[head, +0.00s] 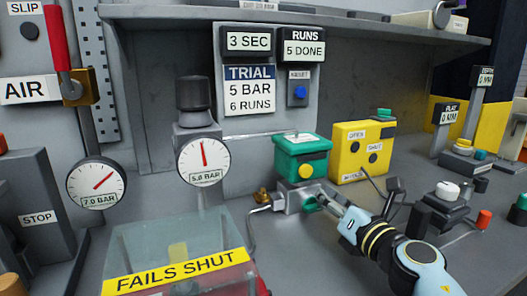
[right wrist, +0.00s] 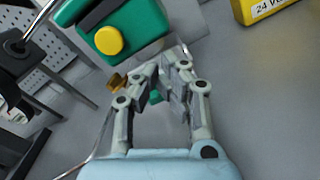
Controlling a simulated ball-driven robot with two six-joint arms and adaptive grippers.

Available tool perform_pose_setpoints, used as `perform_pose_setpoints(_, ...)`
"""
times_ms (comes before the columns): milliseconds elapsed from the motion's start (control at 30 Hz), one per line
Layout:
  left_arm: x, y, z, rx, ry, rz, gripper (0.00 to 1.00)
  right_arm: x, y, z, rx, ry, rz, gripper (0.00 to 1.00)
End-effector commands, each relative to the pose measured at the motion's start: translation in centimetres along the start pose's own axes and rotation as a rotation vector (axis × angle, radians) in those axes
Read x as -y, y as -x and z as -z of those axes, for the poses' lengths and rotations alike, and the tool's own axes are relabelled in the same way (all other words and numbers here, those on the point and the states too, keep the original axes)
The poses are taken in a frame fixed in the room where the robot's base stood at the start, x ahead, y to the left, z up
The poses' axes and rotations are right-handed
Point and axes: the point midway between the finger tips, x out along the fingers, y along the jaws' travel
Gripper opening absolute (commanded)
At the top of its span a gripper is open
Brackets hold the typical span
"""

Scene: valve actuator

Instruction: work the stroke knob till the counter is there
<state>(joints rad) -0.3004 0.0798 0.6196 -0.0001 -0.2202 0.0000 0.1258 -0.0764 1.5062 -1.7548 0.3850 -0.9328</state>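The counter plate (head: 303,49) on the back wall reads "RUNS 5 DONE". The trial card (head: 249,89) below the "3 SEC" sign reads "5 BAR 6 RUNS". A small green knob (head: 311,204) sits on the grey block under the green box (head: 302,157); I take it for the stroke knob. My right gripper (head: 323,202) is right at this knob. In the right wrist view, a bit of green (right wrist: 156,97) shows between the close-set fingers (right wrist: 165,75), which hide the rest. I cannot tell whether they grip it. My left gripper is not in view.
A yellow box (head: 362,151) stands right of the green box. A gauge (head: 203,160) reads 5.0 BAR; another (head: 97,184) reads 7.0 BAR. A clear cover labelled "FAILS SHUT" (head: 180,275) is at the front left. A white knob (head: 447,190) stands right of my forearm.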

Motion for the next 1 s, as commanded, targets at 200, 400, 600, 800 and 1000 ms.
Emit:
perform_pose_setpoints(200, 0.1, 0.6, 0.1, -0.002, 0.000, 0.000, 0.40, -0.1, 1.0, -0.4, 0.000, 0.000, 0.000, 0.00)
perform_pose_setpoints(400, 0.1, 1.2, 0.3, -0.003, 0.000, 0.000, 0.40, -0.1, 3.7, -0.4, 0.001, 0.001, -0.001, 0.00)
perform_pose_setpoints(600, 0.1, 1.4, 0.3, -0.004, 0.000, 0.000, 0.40, -0.1, 5.7, -0.4, 0.001, 0.000, -0.002, 0.00)
perform_pose_setpoints(800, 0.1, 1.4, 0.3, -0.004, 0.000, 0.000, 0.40, -0.1, 6.0, -0.4, 0.002, -0.001, -0.003, 0.00)
perform_pose_setpoints(1000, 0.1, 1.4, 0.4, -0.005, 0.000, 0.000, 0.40, -0.1, 6.0, -0.4, 0.002, -0.001, -0.003, 0.00)
